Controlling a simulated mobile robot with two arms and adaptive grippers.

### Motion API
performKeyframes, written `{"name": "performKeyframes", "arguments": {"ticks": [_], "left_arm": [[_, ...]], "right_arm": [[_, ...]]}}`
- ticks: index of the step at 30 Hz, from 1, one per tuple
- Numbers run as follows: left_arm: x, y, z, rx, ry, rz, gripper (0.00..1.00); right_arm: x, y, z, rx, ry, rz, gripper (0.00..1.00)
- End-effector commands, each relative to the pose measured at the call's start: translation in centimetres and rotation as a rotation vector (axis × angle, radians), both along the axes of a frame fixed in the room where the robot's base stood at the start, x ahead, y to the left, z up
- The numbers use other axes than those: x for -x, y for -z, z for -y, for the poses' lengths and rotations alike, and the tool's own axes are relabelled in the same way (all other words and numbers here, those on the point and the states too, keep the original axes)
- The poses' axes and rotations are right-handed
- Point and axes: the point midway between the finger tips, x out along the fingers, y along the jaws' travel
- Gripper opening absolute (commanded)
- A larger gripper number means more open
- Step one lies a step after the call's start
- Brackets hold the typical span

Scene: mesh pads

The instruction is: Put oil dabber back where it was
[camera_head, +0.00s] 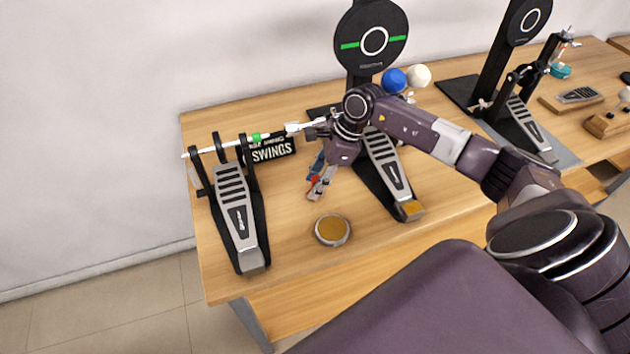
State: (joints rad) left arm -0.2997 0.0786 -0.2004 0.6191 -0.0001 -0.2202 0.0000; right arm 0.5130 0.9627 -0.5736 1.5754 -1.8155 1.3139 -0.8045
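My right gripper (321,188) reaches down over the table between two pedals. Its fingers point down and left, above and behind a round tin (332,230) with an amber top. A small red and blue piece (314,172) shows right at the fingers, partly hidden by them. I cannot tell whether it is held or lies behind, nor whether it is the oil dabber. The finger gap is too small to judge. No other thing is clearly the oil dabber. My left gripper is not in view.
A pedal (238,215) stands at left, another (388,165) right of the gripper, with a black round pad (371,40) behind. A "SWINGS" sign (272,149) stands at the back. A third pedal (528,125) stands at right. The wooden table (290,255) is clear around the tin.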

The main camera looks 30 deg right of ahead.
Motion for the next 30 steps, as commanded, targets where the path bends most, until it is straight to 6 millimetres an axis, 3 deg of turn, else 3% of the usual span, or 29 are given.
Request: {"name": "performKeyframes", "arguments": {"ticks": [8,21,30], "left_arm": [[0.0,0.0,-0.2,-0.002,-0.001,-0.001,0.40],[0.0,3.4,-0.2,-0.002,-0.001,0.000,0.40],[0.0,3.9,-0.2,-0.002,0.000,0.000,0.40]], "right_arm": [[0.0,-0.6,0.2,0.001,0.000,0.003,0.34],[1.6,-8.7,3.3,0.002,0.001,0.004,0.34],[2.2,-11.3,4.0,0.000,-0.001,0.000,0.34]]}}
